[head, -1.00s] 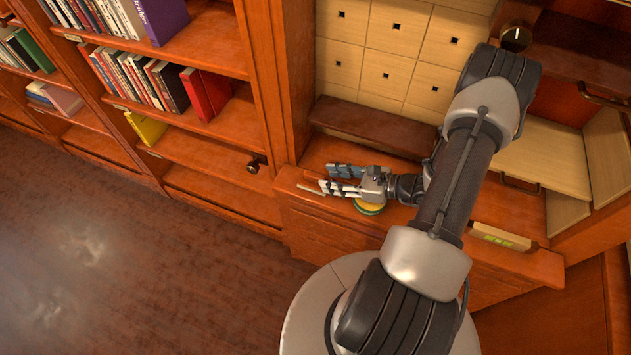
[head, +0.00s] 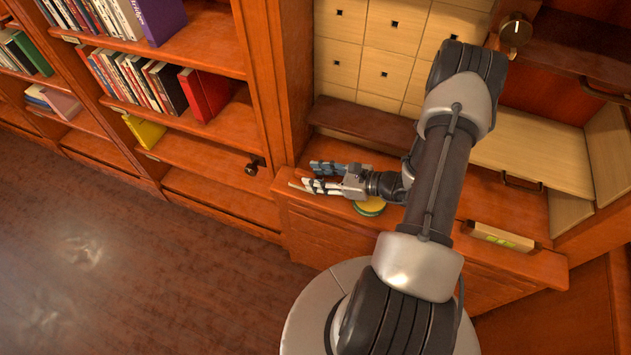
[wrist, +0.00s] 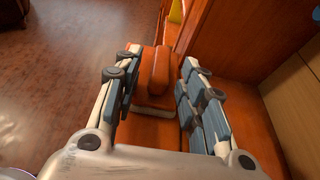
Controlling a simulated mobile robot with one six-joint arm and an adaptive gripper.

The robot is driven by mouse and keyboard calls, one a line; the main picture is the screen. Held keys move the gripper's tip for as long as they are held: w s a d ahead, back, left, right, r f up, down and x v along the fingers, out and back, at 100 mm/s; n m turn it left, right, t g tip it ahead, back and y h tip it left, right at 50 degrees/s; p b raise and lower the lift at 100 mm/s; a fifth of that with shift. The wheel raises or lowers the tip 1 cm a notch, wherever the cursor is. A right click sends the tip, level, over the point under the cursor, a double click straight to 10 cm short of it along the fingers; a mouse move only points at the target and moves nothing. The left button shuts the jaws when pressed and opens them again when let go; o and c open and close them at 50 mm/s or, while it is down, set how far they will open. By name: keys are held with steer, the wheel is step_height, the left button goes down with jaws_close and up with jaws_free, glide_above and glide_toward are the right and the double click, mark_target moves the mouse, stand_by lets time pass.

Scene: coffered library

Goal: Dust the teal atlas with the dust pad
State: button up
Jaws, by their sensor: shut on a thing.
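The dust pad (wrist: 154,105) shows in the wrist view as an orange-brown block with a raised rounded handle and a pale underside. My gripper (wrist: 157,82) has a finger on each side of it and is shut on it. In the head view my gripper (head: 322,178) is low over the left part of the wooden ledge, its fingers pointing left. The pad is hard to make out there, and I cannot tell whether it touches the ledge. I cannot pick out the teal atlas in either view; the blue-grey patches by my gripper are its finger pads.
A round yellow-green item (head: 370,207) sits on the ledge (head: 390,222) beneath my wrist. A pale box with green marks (head: 500,237) lies farther right. A bookcase (head: 190,150) stands left, pale drawers (head: 370,65) behind. A dark raised shelf (head: 362,122) backs the ledge.

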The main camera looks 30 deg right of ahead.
steer(key=shift+s+a+f, duration=0.15)
steer(key=shift+a+f, duration=0.1)
steer(key=shift+f, duration=0.25)
steer(key=shift+c, duration=1.1)
steer(key=shift+r, duration=0.15)
steer(key=shift+r, duration=0.15)
steer(key=shift+c, duration=0.2)
steer(key=shift+r+p, duration=0.2)
steer(key=shift+p, duration=0.25)
jaws_close()
steer(key=shift+w+r+p, duration=0.25)
steer(key=shift+r+p, duration=0.05)
steer(key=shift+r, duration=0.1)
steer(key=shift+d+r+p, duration=0.15)
steer(key=shift+r+p, duration=0.6)
steer(key=shift+r, duration=0.45)
